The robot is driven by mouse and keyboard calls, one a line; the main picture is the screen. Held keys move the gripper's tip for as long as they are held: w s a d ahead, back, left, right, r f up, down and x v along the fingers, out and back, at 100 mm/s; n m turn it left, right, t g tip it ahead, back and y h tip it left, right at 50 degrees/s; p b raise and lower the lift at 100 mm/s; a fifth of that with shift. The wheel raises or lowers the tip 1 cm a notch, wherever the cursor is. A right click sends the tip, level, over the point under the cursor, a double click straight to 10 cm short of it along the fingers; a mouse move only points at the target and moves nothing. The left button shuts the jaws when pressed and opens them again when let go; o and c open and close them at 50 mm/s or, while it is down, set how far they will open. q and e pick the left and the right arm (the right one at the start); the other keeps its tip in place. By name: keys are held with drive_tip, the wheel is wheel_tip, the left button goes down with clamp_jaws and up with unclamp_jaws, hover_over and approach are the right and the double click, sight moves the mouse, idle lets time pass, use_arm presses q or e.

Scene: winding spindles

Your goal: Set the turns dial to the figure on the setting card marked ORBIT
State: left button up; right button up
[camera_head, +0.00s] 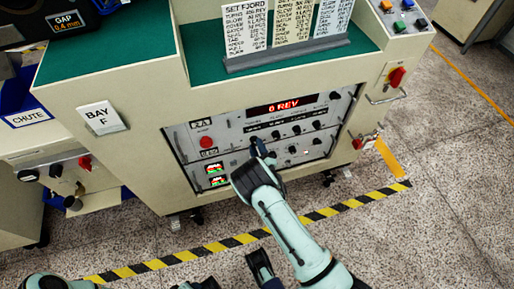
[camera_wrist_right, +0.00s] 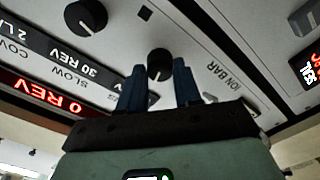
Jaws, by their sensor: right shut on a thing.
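Three setting cards stand in a grey holder (camera_head: 300,52) on the green top. The left card (camera_head: 246,25) is headed SET FJORD; the headings of the middle card (camera_head: 293,18) and right card (camera_head: 334,15) are cut off, so I cannot tell which is ORBIT. The red display (camera_head: 286,107) reads 0 REV, also in the wrist view (camera_wrist_right: 42,97). My right gripper (camera_head: 262,150) is at the panel, shut on a black knob (camera_wrist_right: 159,64) between its fingers. I cannot read that knob's label. Dark parts at the bottom edge may be my left gripper (camera_head: 262,265); its jaw state is unclear.
More black knobs (camera_head: 316,125) line the panel, one close by in the wrist view (camera_wrist_right: 86,17). A red button (camera_head: 206,142) is at the panel's left. A red switch (camera_head: 397,77) and handle are at the right. Striped floor tape (camera_head: 243,238) crosses open floor in front.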

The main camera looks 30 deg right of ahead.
use_arm(q)
drive_tip(key=shift+w+f, duration=0.1)
drive_tip(key=shift+w, duration=0.05)
use_arm(e)
drive_tip(key=n, duration=0.5)
drive_tip(key=shift+n, duration=0.4)
drive_tip(key=o, duration=1)
drive_tip(key=shift+o, duration=0.2)
drive_tip(key=shift+s, duration=0.1)
use_arm(q)
drive_tip(key=shift+g, duration=0.5)
drive_tip(key=s+r+p, duration=0.1)
drive_tip(key=s+d+r+p, duration=0.1)
drive_tip(key=s, duration=0.1)
drive_tip(key=shift+d+r, duration=0.2)
use_arm(e)
drive_tip(key=v, duration=1.3)
drive_tip(key=shift+s+d, duration=0.1)
drive_tip(key=shift+s, duration=0.05)
